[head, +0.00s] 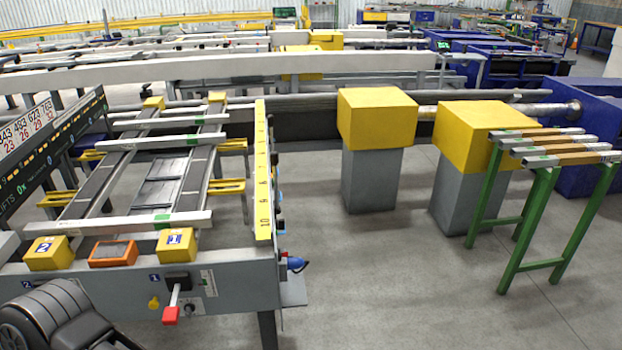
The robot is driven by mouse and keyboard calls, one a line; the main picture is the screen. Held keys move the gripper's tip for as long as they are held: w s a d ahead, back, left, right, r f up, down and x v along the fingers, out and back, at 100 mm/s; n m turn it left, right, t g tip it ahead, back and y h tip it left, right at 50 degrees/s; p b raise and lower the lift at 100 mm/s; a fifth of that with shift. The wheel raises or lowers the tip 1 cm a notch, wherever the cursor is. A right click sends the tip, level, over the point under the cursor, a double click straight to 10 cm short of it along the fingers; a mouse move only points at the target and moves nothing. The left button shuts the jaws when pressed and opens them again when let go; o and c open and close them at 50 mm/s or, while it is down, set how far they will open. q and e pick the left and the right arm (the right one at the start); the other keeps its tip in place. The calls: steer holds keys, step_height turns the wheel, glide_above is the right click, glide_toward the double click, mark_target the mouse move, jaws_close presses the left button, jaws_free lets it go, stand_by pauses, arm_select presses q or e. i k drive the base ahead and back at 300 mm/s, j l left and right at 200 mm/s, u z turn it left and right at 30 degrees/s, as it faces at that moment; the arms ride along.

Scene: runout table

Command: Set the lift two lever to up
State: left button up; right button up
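The table's grey front panel (235,285) carries a small blue "2" label (27,284) at its left. The lift two lever itself cannot be made out; my black arm covers the panel just below and right of that label. Further right, by a blue "1" label (154,278), another lever (171,312) with a red grip hangs downward from a black mount. A yellow box marked 2 (47,253) and a yellow box marked 1 (175,244) sit on top. Neither gripper's fingers show in the head view.
An orange box with a dark screen (113,253) sits between the yellow boxes. A yellow ruler strip (263,180) runs along the table's right edge. A blue connector (296,264) sticks out below it. A green stand (545,200) is at right.

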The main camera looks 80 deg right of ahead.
mark_target(274, 154)
steer(key=z, duration=2.7)
steer(key=i+l, duration=0.75)
steer(key=l, duration=0.25)
steer(key=i+l, duration=0.4)
steer(key=i+l+u, duration=0.1)
steer(key=i+l, duration=0.25)
steer(key=l, duration=0.25)
steer(key=i+l, duration=0.35)
steer(key=l, duration=0.15)
